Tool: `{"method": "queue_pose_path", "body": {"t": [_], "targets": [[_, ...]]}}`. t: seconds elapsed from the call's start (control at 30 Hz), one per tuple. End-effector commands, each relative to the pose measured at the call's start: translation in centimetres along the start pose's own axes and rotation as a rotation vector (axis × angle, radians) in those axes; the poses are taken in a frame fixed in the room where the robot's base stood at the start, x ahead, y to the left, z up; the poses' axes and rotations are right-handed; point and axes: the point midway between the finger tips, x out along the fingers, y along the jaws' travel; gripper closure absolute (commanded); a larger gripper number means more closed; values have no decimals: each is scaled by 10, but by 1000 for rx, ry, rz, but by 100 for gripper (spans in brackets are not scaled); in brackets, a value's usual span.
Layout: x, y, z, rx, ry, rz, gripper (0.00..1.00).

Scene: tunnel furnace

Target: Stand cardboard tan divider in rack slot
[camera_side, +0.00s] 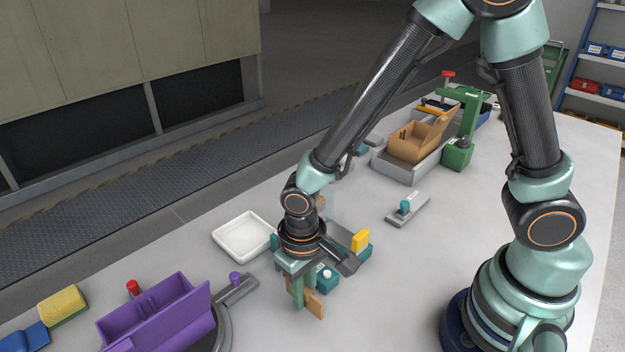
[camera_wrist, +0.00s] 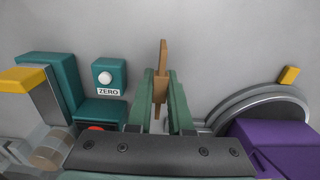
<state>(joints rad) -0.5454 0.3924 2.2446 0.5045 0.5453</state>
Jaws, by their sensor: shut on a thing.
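My gripper (camera_side: 297,293) points down over the table and is shut on the cardboard tan divider (camera_side: 314,304), whose end sticks out past the fingers. In the wrist view the divider (camera_wrist: 162,60) stands between the two green fingertips (camera_wrist: 160,95) and extends beyond them. I cannot pick out a rack with slots in either view.
A teal ZERO-button unit (camera_wrist: 103,75) stands beside my gripper. A purple open box (camera_side: 160,312) is at the front left. A white tray (camera_side: 243,238) lies behind my gripper. A tan box (camera_side: 412,143) and green press (camera_side: 460,150) stand at the back. Clear table lies right of my gripper.

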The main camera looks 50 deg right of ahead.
Motion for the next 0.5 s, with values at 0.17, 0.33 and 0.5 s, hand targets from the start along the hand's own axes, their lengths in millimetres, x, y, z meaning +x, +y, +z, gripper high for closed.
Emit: {"method": "queue_pose_path", "body": {"t": [0.17, 0.33, 0.5], "targets": [[17, 0, 0, 0, -1, 1, 100], [18, 0, 0, 0, 1, -1, 100], [19, 0, 0, 0, 0, 0, 100]]}}
